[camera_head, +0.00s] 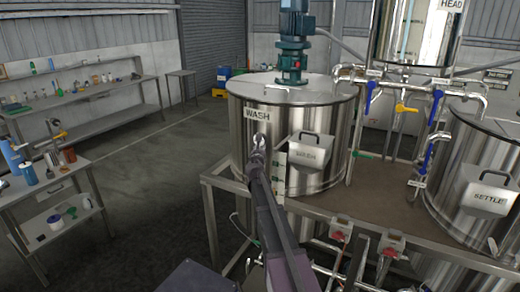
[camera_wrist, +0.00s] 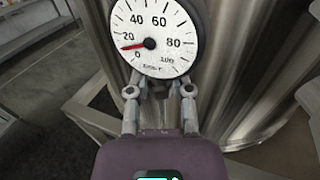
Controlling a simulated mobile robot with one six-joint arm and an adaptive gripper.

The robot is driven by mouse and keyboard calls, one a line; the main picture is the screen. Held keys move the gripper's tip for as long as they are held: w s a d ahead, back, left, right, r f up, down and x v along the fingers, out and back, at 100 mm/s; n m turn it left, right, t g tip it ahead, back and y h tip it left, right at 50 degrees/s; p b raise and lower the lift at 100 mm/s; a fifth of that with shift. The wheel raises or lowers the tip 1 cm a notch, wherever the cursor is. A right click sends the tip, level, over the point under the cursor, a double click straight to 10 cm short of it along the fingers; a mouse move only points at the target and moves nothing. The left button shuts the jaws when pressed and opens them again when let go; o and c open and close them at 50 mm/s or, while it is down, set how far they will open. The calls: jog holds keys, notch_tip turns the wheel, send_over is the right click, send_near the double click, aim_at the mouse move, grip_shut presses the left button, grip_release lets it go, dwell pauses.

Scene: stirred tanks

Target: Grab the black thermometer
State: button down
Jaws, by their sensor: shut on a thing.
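The black thermometer (camera_wrist: 152,40) fills the top middle of the wrist view. It has a round white dial marked 0 to 100, a dark rim and a red needle near the low end. My gripper (camera_wrist: 158,84) is shut on it just below the dial. Its stem is hidden behind the dial and fingers. In the head view, my gripper (camera_head: 258,150) is in front of the steel WASH tank (camera_head: 240,130), just below its label. The thermometer is too small there to make out clearly. I cannot tell whether it touches the tank.
A steel lid box (camera_head: 309,155) with a handle hangs on the tank front, right of my gripper. Pipes with blue and yellow valves (camera_head: 402,108) stand between this tank and the SETTLE tank (camera_head: 465,150). The floor (camera_head: 150,190) at left is clear up to the benches.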

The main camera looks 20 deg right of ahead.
jog(key=shift+r+p, duration=2.4)
jog(key=shift+r, duration=0.4)
jog(key=shift+f, duration=0.1)
